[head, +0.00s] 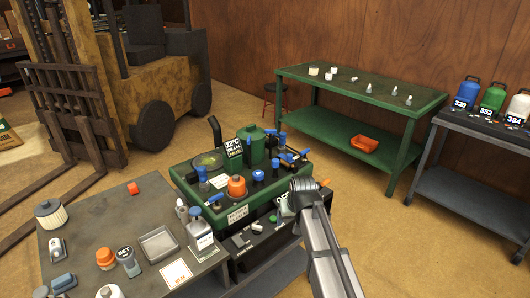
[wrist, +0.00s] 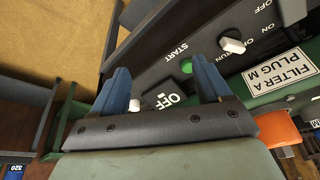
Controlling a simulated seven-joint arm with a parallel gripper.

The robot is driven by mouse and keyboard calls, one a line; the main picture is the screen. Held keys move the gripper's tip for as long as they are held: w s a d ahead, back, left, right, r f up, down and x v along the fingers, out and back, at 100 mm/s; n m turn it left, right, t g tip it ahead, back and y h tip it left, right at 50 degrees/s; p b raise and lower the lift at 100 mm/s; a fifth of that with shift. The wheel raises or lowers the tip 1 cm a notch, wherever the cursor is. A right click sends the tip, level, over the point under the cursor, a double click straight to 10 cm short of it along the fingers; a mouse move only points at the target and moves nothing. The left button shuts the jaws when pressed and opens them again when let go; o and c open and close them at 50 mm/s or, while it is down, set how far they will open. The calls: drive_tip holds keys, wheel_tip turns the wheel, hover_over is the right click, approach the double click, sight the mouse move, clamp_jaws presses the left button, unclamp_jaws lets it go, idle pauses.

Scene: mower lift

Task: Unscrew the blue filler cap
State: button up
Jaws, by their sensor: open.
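Several blue-topped parts stand on the green machine (head: 176,176) in the head view: one at its left (head: 202,172), one near its middle (head: 259,175) and others at its right and back. I cannot tell for certain which is the filler cap. My gripper (head: 287,203) is at the machine's front right corner, apart from these blue parts. In the wrist view its two blue fingers (wrist: 163,82) are spread, with nothing seen held between them. They face a dark control panel (wrist: 160,45) with a green button and white knobs. No blue cap shows in the wrist view.
An orange cap (head: 236,186) and a green canister (head: 251,146) stand among the machine's blue parts. The grey bench (head: 110,215) at left holds bottles and a tray.

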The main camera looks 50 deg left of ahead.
drive_tip(key=n+y, duration=0.1)
drive_tip(key=y, duration=0.1)
approach(258, 173)
drive_tip(key=s+d, duration=0.2)
drive_tip(key=d, duration=0.4)
drive_tip(key=w+a+r, duration=0.2)
drive_tip(key=a+r, duration=0.1)
drive_tip(key=r, duration=0.2)
drive_tip(key=a+f+n, duration=0.1)
drive_tip(key=a+f, duration=0.1)
drive_tip(key=f, duration=0.2)
drive_tip(key=w+a+f+n, duration=0.1)
drive_tip(key=a+f, duration=0.1)
drive_tip(key=f, duration=0.2)
drive_tip(key=a+f+h, duration=0.1)
drive_tip(key=a+f, duration=0.2)
drive_tip(key=f, duration=0.2)
drive_tip(key=shift+w+n+g, duration=0.25)
drive_tip(key=shift+n+g, duration=0.05)
drive_tip(key=shift+n, duration=0.1)
drive_tip(key=shift+r, duration=0.1)
drive_tip(key=c, duration=1)
drive_tip(key=o, duration=1)
drive_tip(key=shift+d+r, duration=0.1)
